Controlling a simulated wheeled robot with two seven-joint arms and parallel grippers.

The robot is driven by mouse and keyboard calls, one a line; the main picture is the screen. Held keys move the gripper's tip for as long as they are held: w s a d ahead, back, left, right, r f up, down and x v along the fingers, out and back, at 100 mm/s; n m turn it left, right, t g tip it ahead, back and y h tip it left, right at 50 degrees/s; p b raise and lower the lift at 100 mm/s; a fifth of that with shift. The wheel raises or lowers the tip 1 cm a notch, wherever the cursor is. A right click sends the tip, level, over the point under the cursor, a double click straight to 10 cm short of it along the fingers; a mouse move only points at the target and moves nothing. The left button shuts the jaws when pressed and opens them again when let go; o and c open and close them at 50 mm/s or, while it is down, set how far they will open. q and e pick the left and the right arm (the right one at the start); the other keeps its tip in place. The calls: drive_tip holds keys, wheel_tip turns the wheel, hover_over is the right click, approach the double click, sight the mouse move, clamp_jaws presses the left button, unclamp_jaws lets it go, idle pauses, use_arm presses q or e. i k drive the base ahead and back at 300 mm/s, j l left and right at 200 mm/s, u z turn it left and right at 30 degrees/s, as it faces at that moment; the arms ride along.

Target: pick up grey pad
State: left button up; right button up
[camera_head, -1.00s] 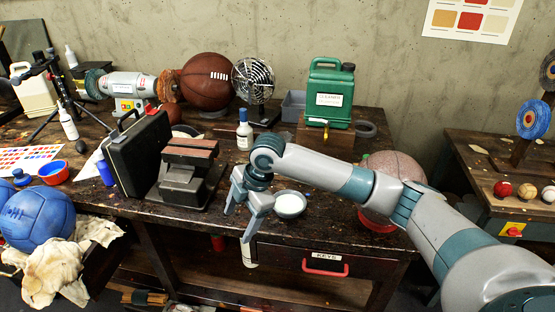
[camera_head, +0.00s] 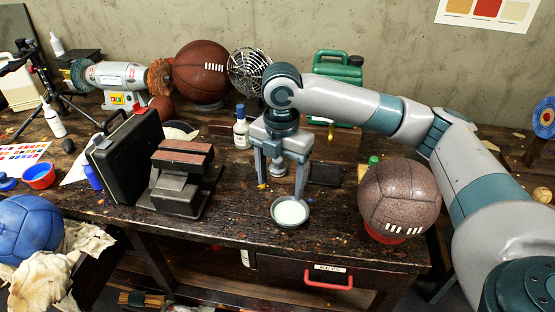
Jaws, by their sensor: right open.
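A dark grey, flat rectangular pad (camera_head: 326,174) lies on the workbench (camera_head: 330,215), just right of my right gripper. My right gripper (camera_head: 281,186) points down over the bench, its two fingers apart. The pad is outside the fingers, beside the right one. A small greyish object shows between or behind the fingers; I cannot tell what it is. My left gripper is not in view.
A bowl with pale content (camera_head: 290,212) stands just in front of the fingers. A brown leather ball (camera_head: 400,195) on a red ring stands right. A black vise-like block (camera_head: 180,180), a black case (camera_head: 130,155) and a white-blue bottle (camera_head: 241,128) stand left.

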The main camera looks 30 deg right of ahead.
sight(278, 169)
drive_tip(key=i+l, duration=0.55)
drive_tip(key=i, duration=0.2)
